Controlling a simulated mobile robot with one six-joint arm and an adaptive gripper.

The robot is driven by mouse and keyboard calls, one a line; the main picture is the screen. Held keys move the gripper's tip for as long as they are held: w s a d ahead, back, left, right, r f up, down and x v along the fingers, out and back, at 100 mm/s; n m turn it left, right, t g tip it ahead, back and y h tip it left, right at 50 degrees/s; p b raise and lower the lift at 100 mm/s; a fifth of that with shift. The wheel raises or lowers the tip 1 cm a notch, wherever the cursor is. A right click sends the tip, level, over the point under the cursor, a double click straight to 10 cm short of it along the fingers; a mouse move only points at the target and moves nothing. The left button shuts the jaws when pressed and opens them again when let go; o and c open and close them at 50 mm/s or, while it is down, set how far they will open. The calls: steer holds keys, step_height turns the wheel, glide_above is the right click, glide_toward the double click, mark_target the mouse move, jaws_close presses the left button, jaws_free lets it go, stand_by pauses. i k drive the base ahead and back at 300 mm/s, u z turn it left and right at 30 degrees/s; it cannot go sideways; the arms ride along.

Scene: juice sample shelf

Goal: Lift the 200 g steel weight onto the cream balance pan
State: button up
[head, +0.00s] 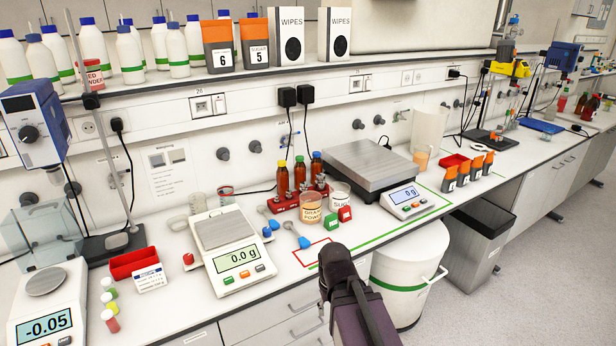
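The cream balance (238,262) stands on the bench left of centre and its display reads 0.0 g. Its square steel pan (219,230) looks empty. Small steel-coloured pieces (320,183) show at the red rack with the brown bottles; they are too small to tell which, if any, is the 200 g weight. The dark end of my arm, with my gripper (338,264), is at the bench's front edge, right of the balance and apart from it. My fingertips cannot be made out, nor whether they hold anything.
Brown bottles (299,174), a powder beaker (311,208) and blue-handled scoops (303,242) crowd the bench behind my gripper. A large balance (368,165) stands to the right. A white bin (408,270) stands below.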

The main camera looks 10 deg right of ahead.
mark_target(223, 227)
steer(key=i, duration=0.95)
steer(key=u, duration=0.05)
